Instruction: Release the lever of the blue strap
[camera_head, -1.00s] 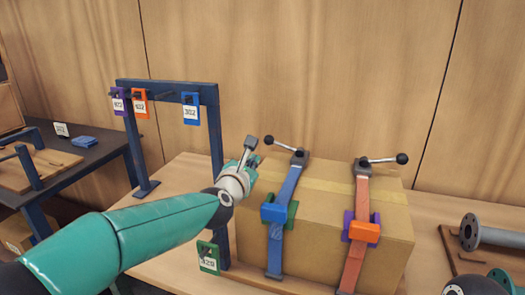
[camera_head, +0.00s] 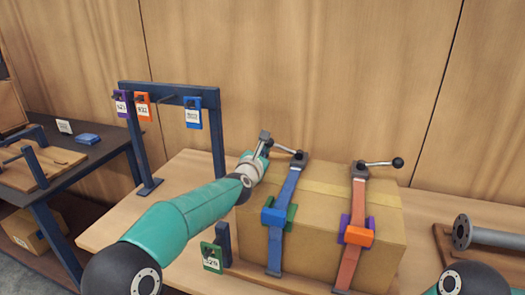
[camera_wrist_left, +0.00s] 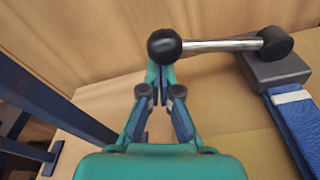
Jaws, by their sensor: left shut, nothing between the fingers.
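The blue strap (camera_head: 285,195) runs over the cardboard box (camera_head: 335,210) and also shows in the left wrist view (camera_wrist_left: 296,130). Its lever (camera_head: 285,149) sits on top of the box and points left. In the left wrist view the lever (camera_wrist_left: 222,45) is a chrome rod ending in a black ball knob (camera_wrist_left: 165,46). My left gripper (camera_head: 264,140) is at the ball end of the lever. In the left wrist view my left gripper (camera_wrist_left: 155,88) is shut and empty, its fingertips just below the ball; contact is unclear. My right gripper is not seen.
An orange strap (camera_head: 354,215) with its own lever (camera_head: 380,163) crosses the box to the right. A dark blue rack (camera_head: 170,92) with hanging tags stands left of the box. A grey flanged pipe (camera_head: 490,235) lies at the right.

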